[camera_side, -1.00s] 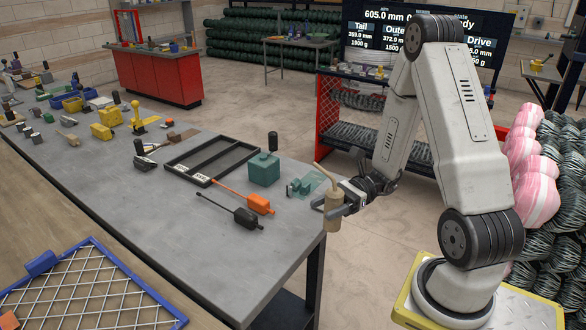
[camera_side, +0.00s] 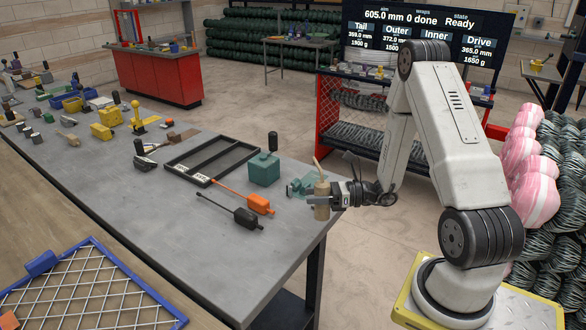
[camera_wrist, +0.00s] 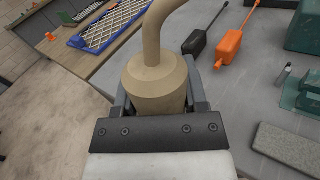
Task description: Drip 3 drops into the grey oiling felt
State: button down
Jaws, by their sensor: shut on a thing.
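My gripper (camera_side: 321,200) is shut on a tan oil bottle (camera_side: 322,187) with a bent spout. It holds the bottle upright at the right edge of the grey bench. The bottle also shows in the wrist view (camera_wrist: 157,85), between the two fingers, with its spout rising toward the top of the picture. A flat grey block (camera_wrist: 290,148), which looks like the oiling felt, lies on the bench at the lower right of the wrist view, apart from the bottle. In the side view the felt is hidden or too small to make out. No drops are visible.
Teal fixture parts (camera_side: 300,187) stand close behind the bottle. A teal block with a black knob (camera_side: 264,169), an orange tool (camera_side: 258,204) and a black tool (camera_side: 246,217) lie left of it. A black divided tray (camera_side: 213,160) is farther back. The bench's front middle is clear.

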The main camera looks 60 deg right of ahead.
jog(key=d+f+m+h, duration=0.1)
jog(key=d+h, duration=0.1)
jog(key=w+d+f+m+t+h, duration=0.1)
jog(key=d+f+m, duration=0.1)
jog(key=w+d+f+m+t+h, duration=0.1)
jog(key=d+m+h, duration=0.1)
jog(key=shift+d+f+h, duration=0.2)
jog(key=shift+d+h, duration=0.1)
jog(key=shift+d, duration=0.05)
jog(key=f+m, duration=0.1)
jog(key=a+f+m+g, duration=0.1)
jog(key=s+f+m, duration=0.1)
jog(key=shift+a+m, duration=0.35)
jog(key=shift+m, duration=0.05)
jog(key=shift+s+a+f+m+g+y, duration=0.15)
jog(key=shift+f+m+g+y, duration=0.4)
jog(key=shift+m, duration=0.45)
jog(key=shift+f, duration=0.3)
jog(key=shift+r+m+g+y, duration=0.55)
jog(key=shift+r+m+g, duration=0.1)
jog(key=shift+r+m, duration=0.9)
dwell(3.5)
